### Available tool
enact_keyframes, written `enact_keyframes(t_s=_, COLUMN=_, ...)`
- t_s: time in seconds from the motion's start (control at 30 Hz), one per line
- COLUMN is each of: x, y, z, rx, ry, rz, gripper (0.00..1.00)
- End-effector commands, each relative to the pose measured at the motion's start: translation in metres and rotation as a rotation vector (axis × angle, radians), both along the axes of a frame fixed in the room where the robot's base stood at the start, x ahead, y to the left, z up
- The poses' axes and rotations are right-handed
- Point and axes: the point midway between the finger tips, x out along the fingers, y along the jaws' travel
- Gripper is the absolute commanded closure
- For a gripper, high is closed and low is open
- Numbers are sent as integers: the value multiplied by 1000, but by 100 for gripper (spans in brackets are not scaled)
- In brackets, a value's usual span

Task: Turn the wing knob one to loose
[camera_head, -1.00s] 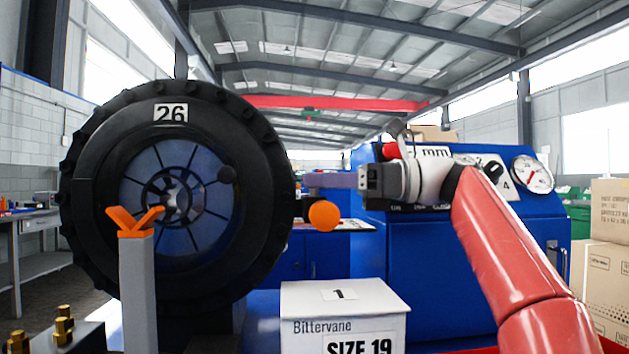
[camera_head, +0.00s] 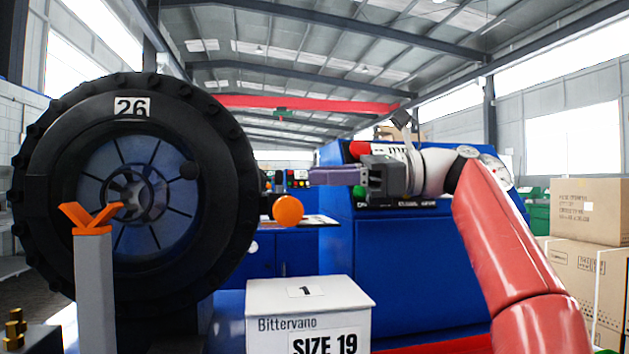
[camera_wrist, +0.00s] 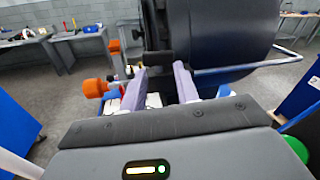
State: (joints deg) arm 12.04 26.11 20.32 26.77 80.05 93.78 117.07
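My gripper (camera_head: 312,176) points left in the head view, its purple-grey fingers level and right of the big black wheel marked 26 (camera_head: 232,190). In the wrist view my gripper (camera_wrist: 160,68) has its two fingers apart, with a clear gap between them. A dark block (camera_wrist: 158,64) shows at the gap between the fingertips; I cannot tell whether it is the wing knob or whether it touches them. An orange ball (camera_head: 287,210) is below and left of the fingertips, and an orange end (camera_wrist: 96,88) shows left of the fingers in the wrist view. No wing knob is clearly identifiable.
An orange Y-shaped rest (camera_head: 90,217) tops a grey post in front of the wheel. A white box labelled SIZE 19 (camera_head: 300,296) stands below my gripper. A blue machine (camera_head: 425,245) is behind my arm. Cartons (camera_head: 590,210) stand at the right.

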Motion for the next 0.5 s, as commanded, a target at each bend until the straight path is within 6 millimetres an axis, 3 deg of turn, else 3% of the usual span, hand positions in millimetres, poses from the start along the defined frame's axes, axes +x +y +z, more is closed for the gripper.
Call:
enact_keyframes(t_s=0.03, x=-7, y=2, z=-2, rx=-12, ry=-99, rz=-47, gripper=76)
enact_keyframes(t_s=0.23, x=-27, y=-11, z=-2, rx=-109, ry=-646, rz=-288, gripper=100)
enact_keyframes(t_s=0.5, x=-57, y=-59, z=-2, rx=-315, ry=-1204, rz=-517, gripper=100)
